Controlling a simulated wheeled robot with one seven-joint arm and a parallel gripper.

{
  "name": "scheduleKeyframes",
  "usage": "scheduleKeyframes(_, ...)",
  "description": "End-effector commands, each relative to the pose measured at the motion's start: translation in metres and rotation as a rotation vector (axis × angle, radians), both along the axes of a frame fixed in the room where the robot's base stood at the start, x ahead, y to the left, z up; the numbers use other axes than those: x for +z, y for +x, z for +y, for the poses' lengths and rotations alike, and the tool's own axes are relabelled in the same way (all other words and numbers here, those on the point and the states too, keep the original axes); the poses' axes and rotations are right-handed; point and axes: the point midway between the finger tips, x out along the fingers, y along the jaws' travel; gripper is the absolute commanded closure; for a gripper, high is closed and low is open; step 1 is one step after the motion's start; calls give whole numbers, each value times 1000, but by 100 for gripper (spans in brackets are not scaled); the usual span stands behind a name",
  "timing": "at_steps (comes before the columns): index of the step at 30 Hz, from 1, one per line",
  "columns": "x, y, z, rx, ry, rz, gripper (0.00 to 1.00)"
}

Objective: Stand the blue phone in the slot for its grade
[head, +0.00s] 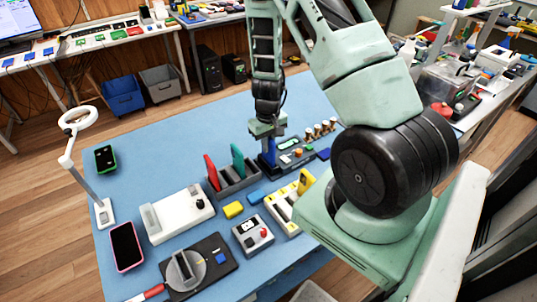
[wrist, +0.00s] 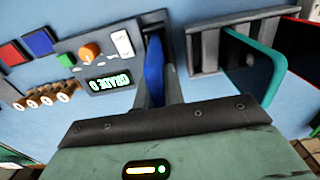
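The blue phone (head: 268,150) stands upright at the left end of the grading station (head: 293,154), below my gripper (head: 268,128). In the wrist view the blue phone (wrist: 154,68) lies between my two fingers, which look closed on its sides. Its lower end is at a dark slot of the station; whether it is seated there or just above is hard to tell. The dark slotted rack (head: 234,184) holds a red phone (head: 211,172) and a teal phone (head: 238,160).
In the wrist view the rack (wrist: 203,48) and teal phone (wrist: 257,62) are close to my right finger. Wooden pegs (head: 320,130) stand behind the station.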

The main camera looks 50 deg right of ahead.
Motion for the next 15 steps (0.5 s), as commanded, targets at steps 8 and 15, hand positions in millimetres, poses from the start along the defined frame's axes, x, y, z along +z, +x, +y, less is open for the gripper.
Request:
scheduleKeyframes(8, 4, 0, 0, 0, 0, -1, 100)
scheduleKeyframes(15, 20, 0, 0, 0, 0, -1, 100)
